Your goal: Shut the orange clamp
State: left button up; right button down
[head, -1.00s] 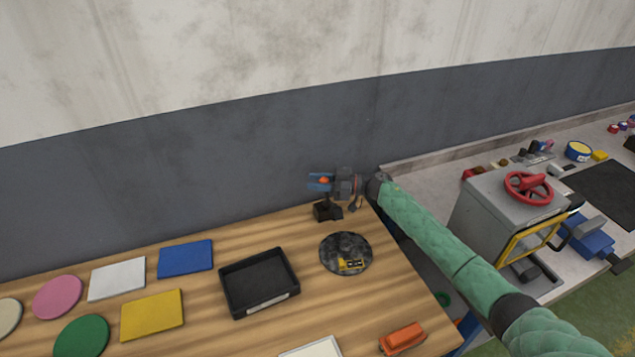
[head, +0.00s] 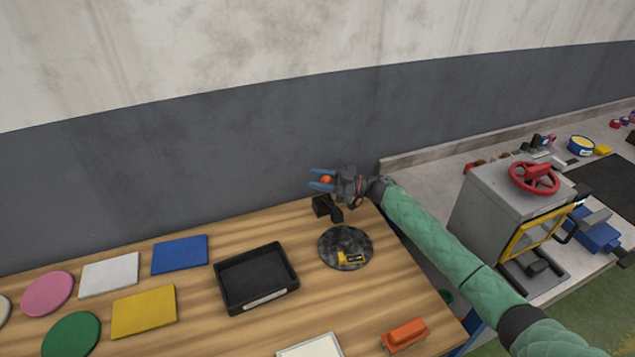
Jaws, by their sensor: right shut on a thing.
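The orange clamp shows as a small black base (head: 327,208) at the back right of the wooden table, with a small orange tip (head: 326,180) above it. My right gripper (head: 322,181) reaches in from the right at the back of the table. Its blue fingers are shut on the orange tip, one on each side of it. The fingers and the wrist hide part of the tip and of the lever, so I cannot tell the lever's exact angle. My left gripper is not in view.
A dark round turntable (head: 334,259) with a yellow-marked piece sits just in front of the clamp. A black tray (head: 222,287), coloured plates and an orange block (head: 405,335) lie on the table. A grey cabinet with a red wheel (head: 534,177) stands right.

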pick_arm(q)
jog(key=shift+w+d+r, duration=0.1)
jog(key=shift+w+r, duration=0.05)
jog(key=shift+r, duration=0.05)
pick_arm(e)
jog(key=shift+s+d+f, duration=0.2)
jog(key=shift+s, duration=0.35)
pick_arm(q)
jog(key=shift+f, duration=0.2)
pick_arm(e)
jog(key=shift+s+d+f, duration=0.2)
jog(key=shift+s+d, duration=0.05)
jog(key=shift+s, duration=0.25)
jog(key=shift+s+d+f, duration=0.2)
jog(key=shift+s, duration=0.25)
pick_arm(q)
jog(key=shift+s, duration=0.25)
pick_arm(e)
jog(key=c, duration=1)
grip_release()
jog(key=shift+s+d, duration=0.1)
jog(key=shift+c, duration=0.2)
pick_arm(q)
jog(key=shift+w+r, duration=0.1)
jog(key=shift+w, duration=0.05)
pick_arm(e)
jog(key=shift+r, duration=0.15)
